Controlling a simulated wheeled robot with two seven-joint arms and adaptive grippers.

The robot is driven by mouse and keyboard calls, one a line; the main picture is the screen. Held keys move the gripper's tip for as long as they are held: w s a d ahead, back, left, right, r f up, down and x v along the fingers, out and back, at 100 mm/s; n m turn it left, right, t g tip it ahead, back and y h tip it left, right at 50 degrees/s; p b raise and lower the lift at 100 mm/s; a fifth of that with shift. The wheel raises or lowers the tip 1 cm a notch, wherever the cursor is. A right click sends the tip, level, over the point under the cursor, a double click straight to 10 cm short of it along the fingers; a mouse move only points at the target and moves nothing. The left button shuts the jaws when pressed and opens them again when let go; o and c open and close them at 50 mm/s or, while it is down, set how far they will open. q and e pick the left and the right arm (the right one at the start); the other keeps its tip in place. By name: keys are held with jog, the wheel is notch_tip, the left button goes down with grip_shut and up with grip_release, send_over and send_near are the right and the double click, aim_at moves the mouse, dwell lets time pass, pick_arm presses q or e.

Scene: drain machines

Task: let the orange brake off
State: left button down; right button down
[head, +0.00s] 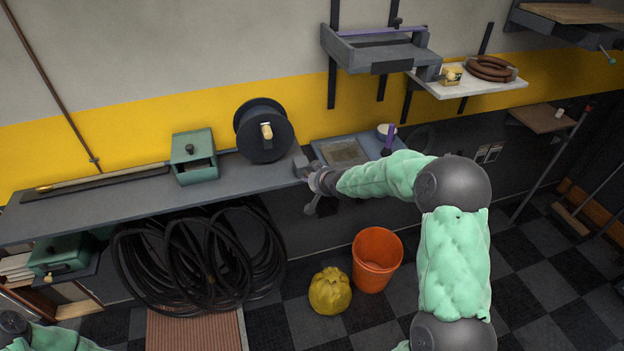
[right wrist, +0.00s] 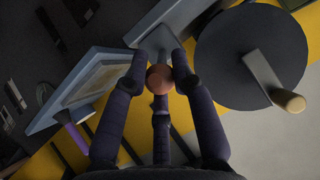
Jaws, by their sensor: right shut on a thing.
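The orange brake knob (right wrist: 159,79) is a small ball on a short grey stem in the right wrist view. My right gripper (right wrist: 157,70) is shut on it, with dark fingers on both sides and one below. In the head view my right gripper (head: 306,176) is at the bench's front edge, just right of the drum, and hides the knob. The dark drum (head: 252,142) has a crank with a cream handle (head: 266,131). The drum also shows in the right wrist view (right wrist: 225,65). My left gripper is outside the head view.
A green box (head: 193,160) stands on the bench left of the drum. A blue-grey tray (head: 318,146) and a purple-handled tool (head: 389,138) are to the right. An orange bucket (head: 376,258), a yellow sack (head: 330,290) and black hose coils (head: 180,262) are below.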

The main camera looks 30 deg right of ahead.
jog(key=shift+w+r, duration=0.25)
jog(key=shift+r, duration=0.25)
jog(key=c, duration=1.4)
grip_release()
jog(key=o, duration=0.4)
jog(key=shift+w, duration=0.1)
jog(key=shift+f, duration=0.15)
jog(key=shift+s, duration=0.35)
jog(key=v, duration=1.1)
jog(key=shift+s+r, duration=0.15)
jog(key=shift+r, duration=0.1)
